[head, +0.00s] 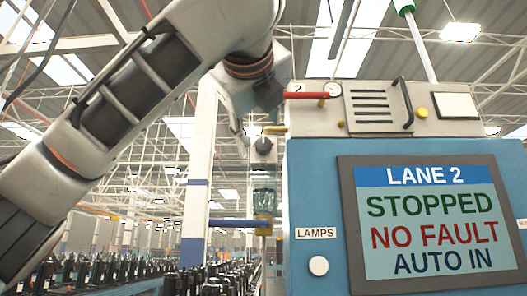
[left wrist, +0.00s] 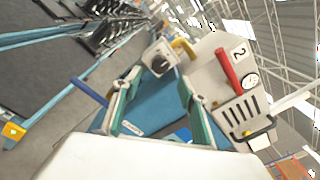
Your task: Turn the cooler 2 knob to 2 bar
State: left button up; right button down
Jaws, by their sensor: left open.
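The cooler 2 knob (head: 263,146) is a grey knob on top of a regulator with a clear bowl, left of the blue cabinet. In the left wrist view the knob (left wrist: 160,60) shows a dark round face, just beyond the fingertips. My left gripper (left wrist: 160,88) is open, its two green-padded fingers spread, with nothing between them but the blue cabinet behind. In the head view my left gripper (head: 247,112) is partly hidden by its wrist, above and beside the knob. A small round gauge (head: 333,88) sits by the "2" label; its reading is too small to tell.
A red lever (head: 305,96) and a black handle (head: 404,104) are on the cabinet's upper part. The screen (head: 430,220) reads LANE 2, STOPPED, NO FAULT, AUTO IN. A yellow lever (left wrist: 184,46) is close to the knob.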

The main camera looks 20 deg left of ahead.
aim_at(263, 144)
pick_arm(q)
jog(key=p+x, duration=0.2)
jog(key=x, duration=0.1)
jog(key=shift+w+a+r, duration=0.1)
jog(key=shift+w+r, duration=0.15)
jog(key=shift+w, duration=0.05)
jog(key=p+x, duration=0.1)
jog(key=x, duration=0.2)
jog(key=shift+w+a+f+p, duration=0.15)
jog(key=shift+w+p, duration=0.1)
jog(key=shift+p, duration=0.1)
jog(key=shift+w, duration=0.25)
jog(key=shift+f, duration=0.1)
jog(key=c, duration=1.1)
pick_arm(e)
jog(key=shift+s+d+r+g+h, duration=0.2)
jog(key=shift+s+d+g+h, duration=0.15)
jog(key=shift+s+d, duration=0.6)
